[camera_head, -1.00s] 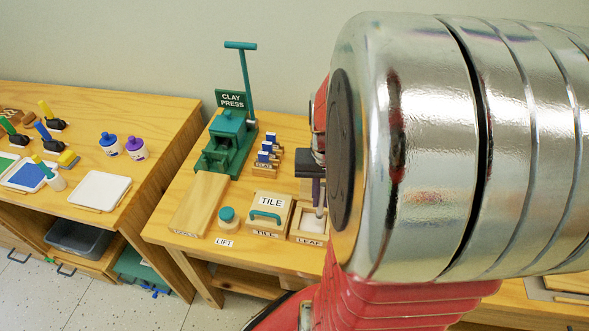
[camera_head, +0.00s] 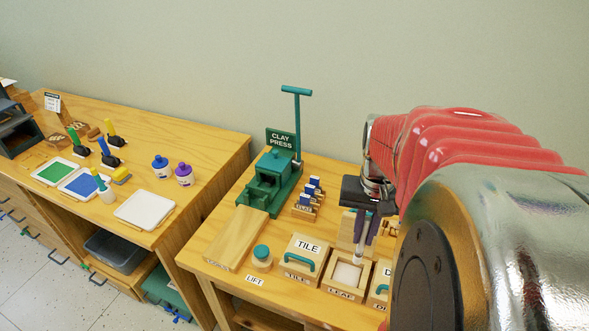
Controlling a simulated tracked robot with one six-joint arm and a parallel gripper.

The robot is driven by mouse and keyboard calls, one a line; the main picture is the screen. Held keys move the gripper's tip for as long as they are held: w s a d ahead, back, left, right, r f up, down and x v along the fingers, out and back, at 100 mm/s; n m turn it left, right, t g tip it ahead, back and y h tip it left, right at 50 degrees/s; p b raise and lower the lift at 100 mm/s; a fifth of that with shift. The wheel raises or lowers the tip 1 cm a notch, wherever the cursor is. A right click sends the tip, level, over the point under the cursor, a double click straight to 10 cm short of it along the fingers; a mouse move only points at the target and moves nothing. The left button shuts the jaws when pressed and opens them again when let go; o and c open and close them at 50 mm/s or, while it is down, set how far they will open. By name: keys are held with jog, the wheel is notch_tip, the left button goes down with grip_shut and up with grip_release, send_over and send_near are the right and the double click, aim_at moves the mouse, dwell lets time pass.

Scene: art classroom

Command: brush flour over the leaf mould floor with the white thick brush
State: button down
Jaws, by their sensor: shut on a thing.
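The leaf mould (camera_head: 341,292) is a square wooden box labelled LEAF near the front edge of the right table, with a pale floor (camera_head: 347,273). My gripper (camera_head: 364,238) points down over the mould's back part. Its dark fingers are shut on the white thick brush (camera_head: 358,257), whose pale lower end shows below the fingers. The brush stands about upright, with its tip at or just above the mould floor; I cannot tell whether it touches. The upper brush is hidden by the gripper. I cannot make out flour separately from the pale floor.
The TILE box (camera_head: 307,260) with a green handle stands left of the mould, and another labelled box (camera_head: 379,286) right of it, partly behind my arm. The green clay press (camera_head: 273,180), small stamps (camera_head: 307,200) and a wooden board (camera_head: 235,238) are further left.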

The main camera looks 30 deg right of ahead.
jog(key=shift+r, duration=0.9)
jog(key=shift+s, duration=0.1)
